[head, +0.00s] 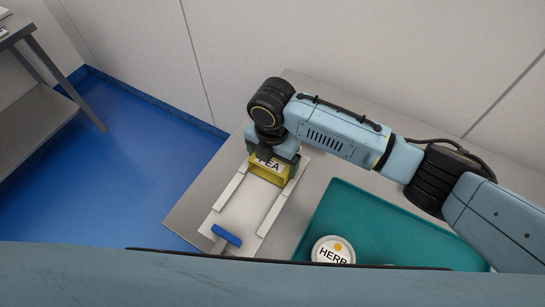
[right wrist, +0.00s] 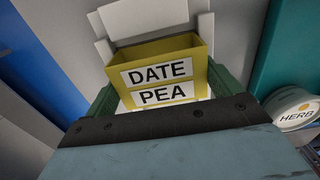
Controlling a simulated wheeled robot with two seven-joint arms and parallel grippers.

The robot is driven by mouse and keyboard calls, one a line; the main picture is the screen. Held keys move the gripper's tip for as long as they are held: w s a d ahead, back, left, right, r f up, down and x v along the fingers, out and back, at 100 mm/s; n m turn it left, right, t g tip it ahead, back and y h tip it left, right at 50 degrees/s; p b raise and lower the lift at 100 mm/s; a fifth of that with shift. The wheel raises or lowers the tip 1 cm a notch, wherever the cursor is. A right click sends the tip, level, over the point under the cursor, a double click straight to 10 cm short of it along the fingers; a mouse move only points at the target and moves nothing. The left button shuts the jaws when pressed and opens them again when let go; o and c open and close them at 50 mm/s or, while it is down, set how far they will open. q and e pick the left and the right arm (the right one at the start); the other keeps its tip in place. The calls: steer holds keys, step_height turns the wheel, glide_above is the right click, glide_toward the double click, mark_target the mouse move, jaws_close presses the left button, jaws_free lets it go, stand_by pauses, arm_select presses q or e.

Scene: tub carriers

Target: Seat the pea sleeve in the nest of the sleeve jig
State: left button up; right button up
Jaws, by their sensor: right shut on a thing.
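The yellow pea sleeve (head: 266,177) is between the fingers of my right gripper (head: 272,166). In the right wrist view the sleeve (right wrist: 150,52) is an open box with DATE and PEA labels, and a finger of the right gripper (right wrist: 163,92) presses each side. The sleeve jig (head: 236,205) is a white plate with raised side rails and a blue handle (head: 227,235) at its near end. The sleeve is over the far part of the jig, between the rails; I cannot tell whether it touches the plate. The far end is hidden by my gripper. My left gripper is not seen.
A teal tray (head: 345,205) lies right of the jig on the grey table (head: 190,208). A round white HERB tub (head: 333,250) is on it, also in the right wrist view (right wrist: 296,112). A metal shelf unit (head: 45,105) stands far left; walls are behind.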

steer(key=shift+f, duration=0.1)
steer(key=o, duration=0.8)
steer(key=shift+c, duration=0.2)
step_height(320, 180, up, 12)
steer(key=shift+p, duration=0.4)
